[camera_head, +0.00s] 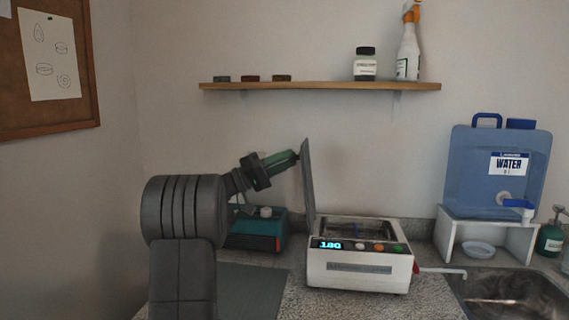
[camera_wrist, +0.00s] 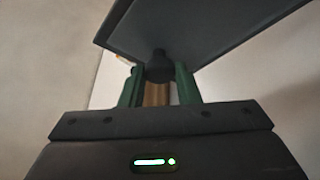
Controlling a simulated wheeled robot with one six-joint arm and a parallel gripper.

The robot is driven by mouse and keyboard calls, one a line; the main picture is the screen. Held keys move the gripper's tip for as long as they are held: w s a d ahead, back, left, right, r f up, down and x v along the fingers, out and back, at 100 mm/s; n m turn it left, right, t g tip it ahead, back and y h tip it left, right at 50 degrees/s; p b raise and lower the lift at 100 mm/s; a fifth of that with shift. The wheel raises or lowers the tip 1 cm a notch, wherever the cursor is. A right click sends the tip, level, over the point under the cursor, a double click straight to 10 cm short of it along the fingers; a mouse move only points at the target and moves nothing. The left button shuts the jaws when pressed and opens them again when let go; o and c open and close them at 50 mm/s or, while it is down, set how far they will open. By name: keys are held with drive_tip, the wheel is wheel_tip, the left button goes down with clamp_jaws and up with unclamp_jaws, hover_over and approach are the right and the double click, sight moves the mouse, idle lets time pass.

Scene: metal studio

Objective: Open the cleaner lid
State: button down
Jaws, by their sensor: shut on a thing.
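The cleaner (camera_head: 358,275) is a white box with a blue display reading 180 and several buttons on its front. It stands on the counter left of the sink. Its grey lid (camera_head: 308,188) stands up near vertical at the left edge, and the tank opening shows. My gripper (camera_head: 295,156) is at the upper left side of the lid.
A teal device (camera_head: 262,230) stands behind my arm, left of the cleaner. A blue water container (camera_head: 497,170) on a white stand (camera_head: 450,235) and a sink (camera_head: 510,293) are at right. A wooden shelf (camera_head: 320,87) with bottles is above. The wall is close behind.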

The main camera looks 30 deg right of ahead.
drive_tip(key=c, duration=1.1)
unclamp_jaws()
drive_tip(key=shift+d, duration=0.1)
drive_tip(key=v, duration=1.4)
drive_tip(key=shift+s+r+b, duration=0.1)
drive_tip(key=shift+b, duration=0.3)
drive_tip(key=shift+d, duration=0.15)
drive_tip(key=p+x, duration=0.1)
drive_tip(key=x, duration=1.2)
drive_tip(key=shift+s+d+r, duration=0.15)
drive_tip(key=shift+d, duration=0.2)
